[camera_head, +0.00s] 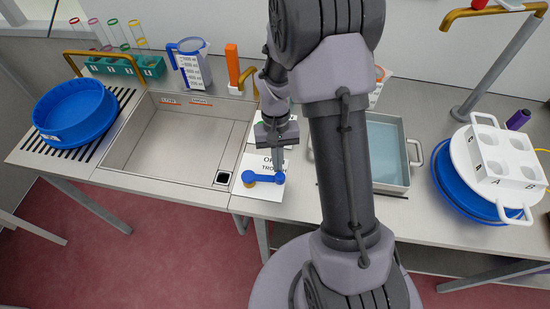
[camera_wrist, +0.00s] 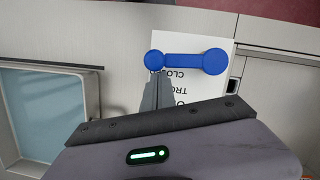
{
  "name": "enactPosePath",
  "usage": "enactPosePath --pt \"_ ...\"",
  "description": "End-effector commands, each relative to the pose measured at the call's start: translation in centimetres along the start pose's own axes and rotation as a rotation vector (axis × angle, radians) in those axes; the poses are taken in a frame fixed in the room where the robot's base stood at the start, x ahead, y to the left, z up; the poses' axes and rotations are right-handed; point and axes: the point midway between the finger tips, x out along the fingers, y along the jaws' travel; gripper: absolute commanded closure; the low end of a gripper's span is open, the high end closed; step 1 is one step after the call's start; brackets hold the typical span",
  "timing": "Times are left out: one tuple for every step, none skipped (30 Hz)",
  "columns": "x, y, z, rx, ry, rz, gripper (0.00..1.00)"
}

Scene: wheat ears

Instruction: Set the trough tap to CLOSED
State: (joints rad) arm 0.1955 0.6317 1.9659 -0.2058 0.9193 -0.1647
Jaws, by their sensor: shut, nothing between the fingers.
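The trough tap has a blue lever handle (camera_head: 263,178) lying crosswise over a white label card (camera_head: 240,203). Its larger end, with brass showing under it, is at the left; its smaller knob is at the right. In the wrist view the handle (camera_wrist: 188,60) appears turned around, with the small knob at the left. The partly hidden word CLOSED shows right beside the lever, and OPEN is farther back on the card. My gripper (camera_head: 278,168) points down, shut and empty, by the small knob. In the wrist view its fingertips (camera_wrist: 157,82) are beside that knob; I cannot tell whether they touch.
A sink basin (camera_head: 175,135) lies left of the card. A metal tray of water (camera_head: 403,180) stands right, partly behind my arm. Blue sieves (camera_head: 72,108), a measuring jug (camera_head: 190,62) and an orange upright object (camera_head: 232,64) stand around the sink.

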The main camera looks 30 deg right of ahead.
Motion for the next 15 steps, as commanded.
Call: enactPosePath --pt "0.13 0.04 0.20 0.021 -0.001 -0.005 1.00" --pt "0.14 0.06 0.29 0.032 0.000 -0.008 1.00" --pt "0.16 0.07 0.40 0.046 0.001 -0.011 1.00" --pt "0.16 0.07 0.47 0.056 0.001 -0.014 1.00" --pt "0.17 0.07 0.56 0.065 0.001 -0.016 1.00" --pt "0.20 0.07 0.66 0.076 0.001 -0.019 1.00" --pt "0.21 0.07 0.73 0.082 0.000 -0.021 1.00" --pt "0.22 0.07 0.78 0.088 0.000 -0.022 1.00" --pt "0.24 0.07 0.85 0.095 0.000 -0.024 1.00" --pt "0.24 0.08 0.89 0.100 0.000 -0.025 1.00" --pt "0.25 0.08 0.92 0.103 0.000 -0.026 1.00" --pt "0.26 0.08 0.96 0.107 -0.001 -0.027 1.00" --pt "0.27 0.08 0.98 0.109 -0.001 -0.027 1.00" --pt "0.27 0.08 1.00 0.111 -0.001 -0.027 1.00" --pt "0.28 0.08 1.02 0.112 -0.001 -0.028 1.00"
